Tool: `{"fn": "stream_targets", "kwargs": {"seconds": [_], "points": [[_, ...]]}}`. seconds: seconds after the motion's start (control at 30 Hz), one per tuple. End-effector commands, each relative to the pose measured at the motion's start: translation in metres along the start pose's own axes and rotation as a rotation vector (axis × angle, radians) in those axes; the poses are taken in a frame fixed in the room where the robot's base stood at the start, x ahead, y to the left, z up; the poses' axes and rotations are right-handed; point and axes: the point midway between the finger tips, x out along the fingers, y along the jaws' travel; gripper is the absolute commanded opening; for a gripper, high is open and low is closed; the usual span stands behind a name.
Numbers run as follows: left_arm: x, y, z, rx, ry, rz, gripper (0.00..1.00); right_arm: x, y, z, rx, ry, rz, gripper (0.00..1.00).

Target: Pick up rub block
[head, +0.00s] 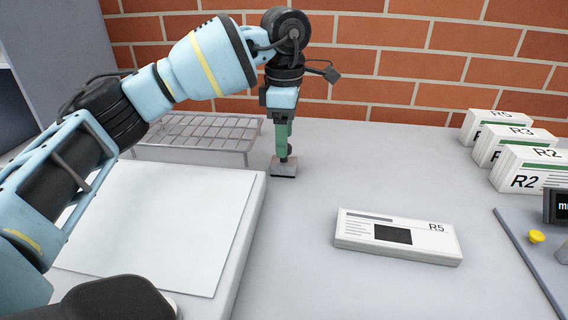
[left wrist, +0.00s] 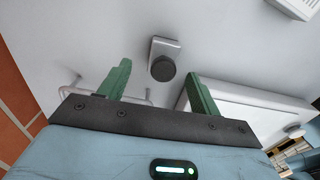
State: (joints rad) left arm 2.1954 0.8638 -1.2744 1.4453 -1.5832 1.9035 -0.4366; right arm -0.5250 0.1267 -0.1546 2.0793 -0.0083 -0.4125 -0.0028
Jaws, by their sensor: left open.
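The rub block (head: 284,169) is a small grey block with a dark round knob. It sits on the grey table just right of the wire rack. My left gripper (head: 284,150) points down right above it, with green fingers. In the left wrist view the block (left wrist: 166,46) and its knob lie ahead, between the lines of the two open fingers (left wrist: 158,70). The fingers look apart from the knob, though the head view partly hides it behind them. My right gripper is not in view.
A wire rack (head: 195,127) and a raised white slab with a sheet (head: 150,220) lie left of the block. A newspaper bundle marked R5 (head: 398,237) lies to the right. Several labelled bundles (head: 515,148) stand at the far right. A brick wall is behind.

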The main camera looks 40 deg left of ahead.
Motion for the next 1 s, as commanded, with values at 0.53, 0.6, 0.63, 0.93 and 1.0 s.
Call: {"fn": "stream_targets", "kwargs": {"seconds": [0.53, 0.6, 0.63, 0.93, 1.0], "points": [[0.05, -0.005, -0.001, 0.0, -0.002, 0.001, 0.64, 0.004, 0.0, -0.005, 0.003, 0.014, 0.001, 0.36], [0.051, -0.005, -0.001, 0.0, -0.002, 0.001, 0.64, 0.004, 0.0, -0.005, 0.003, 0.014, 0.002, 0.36], [0.052, -0.005, -0.001, 0.0, -0.002, 0.001, 0.64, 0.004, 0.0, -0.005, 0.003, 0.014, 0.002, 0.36], [0.051, -0.005, -0.001, 0.0, -0.002, 0.001, 0.44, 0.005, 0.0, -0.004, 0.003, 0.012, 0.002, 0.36], [0.051, -0.005, -0.001, 0.0, -0.002, 0.001, 0.35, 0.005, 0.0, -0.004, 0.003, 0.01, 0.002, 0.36]]}}
